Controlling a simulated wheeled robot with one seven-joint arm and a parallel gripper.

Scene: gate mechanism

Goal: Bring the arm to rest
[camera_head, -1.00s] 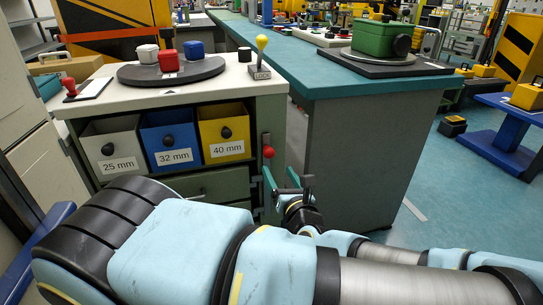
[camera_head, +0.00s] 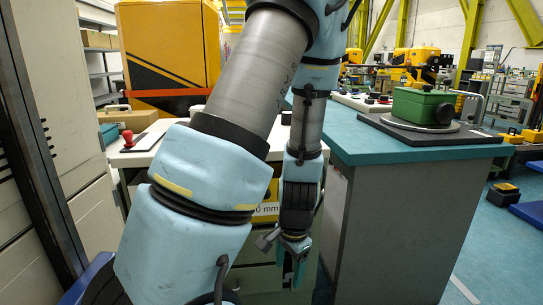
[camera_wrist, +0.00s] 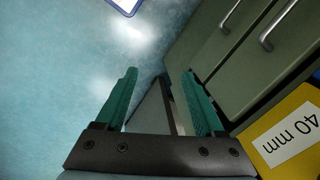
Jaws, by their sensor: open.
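My gripper (camera_head: 292,268) hangs fingers down at the end of my folded arm, in front of the drawer cabinet (camera_head: 267,245). The floor and the cabinet front lie beyond the fingers. The yellow bin marked 40 mm (camera_wrist: 290,135) is close at the right of the wrist view. My arm hides most of the cabinet and its top in the head view.
A teal bench (camera_head: 380,142) with a green box (camera_head: 422,106) stands right of the cabinet. A red-knobbed stamp (camera_head: 128,137) is on the cabinet top. Drawer handles (camera_wrist: 278,28) stick out near the gripper. Open blue floor (camera_head: 490,255) lies at right.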

